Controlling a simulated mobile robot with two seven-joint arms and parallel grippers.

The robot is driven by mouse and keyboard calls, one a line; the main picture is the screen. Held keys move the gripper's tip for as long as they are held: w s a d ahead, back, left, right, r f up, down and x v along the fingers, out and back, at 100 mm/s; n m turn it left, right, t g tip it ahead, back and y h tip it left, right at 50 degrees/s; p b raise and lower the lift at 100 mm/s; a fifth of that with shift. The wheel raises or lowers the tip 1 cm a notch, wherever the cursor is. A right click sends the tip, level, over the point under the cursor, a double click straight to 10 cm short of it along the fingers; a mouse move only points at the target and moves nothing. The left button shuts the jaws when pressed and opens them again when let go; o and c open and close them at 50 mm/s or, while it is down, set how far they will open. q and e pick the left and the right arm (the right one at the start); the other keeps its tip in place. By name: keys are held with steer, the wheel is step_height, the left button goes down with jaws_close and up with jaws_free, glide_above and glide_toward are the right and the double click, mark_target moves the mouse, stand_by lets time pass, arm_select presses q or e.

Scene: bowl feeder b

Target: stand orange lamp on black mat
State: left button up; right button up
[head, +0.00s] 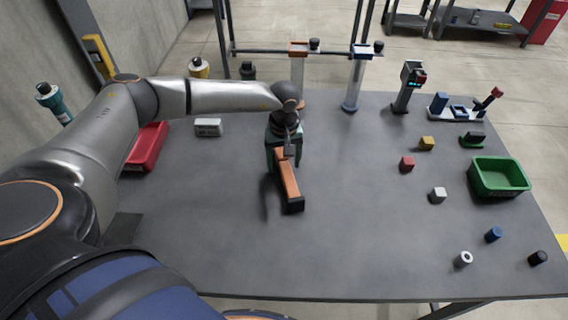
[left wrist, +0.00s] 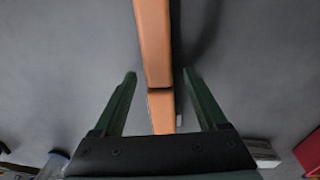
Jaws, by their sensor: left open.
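The orange lamp (head: 289,180) lies on its side on the grey table, its black end (head: 292,205) toward me. In the left wrist view its orange body (left wrist: 154,40) runs between the fingers, bent or jointed partway along. My left gripper (head: 287,154) is over the lamp's far part. Its two green fingers (left wrist: 158,76) are open, one on each side, with gaps between them and the lamp. A dark flat patch, apparently the black mat (head: 122,229), shows at the table's left, partly hidden by my left arm. My right gripper is not in view.
A red bin (head: 147,147) and white box (head: 208,127) are at the left. An orange post stand (head: 298,70) and blue post stand (head: 352,85) stand at the back. A green bin (head: 500,178) and several small blocks are right. The table's front middle is clear.

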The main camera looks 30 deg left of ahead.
arm_select(q)
jaws_close()
stand_by(0.6)
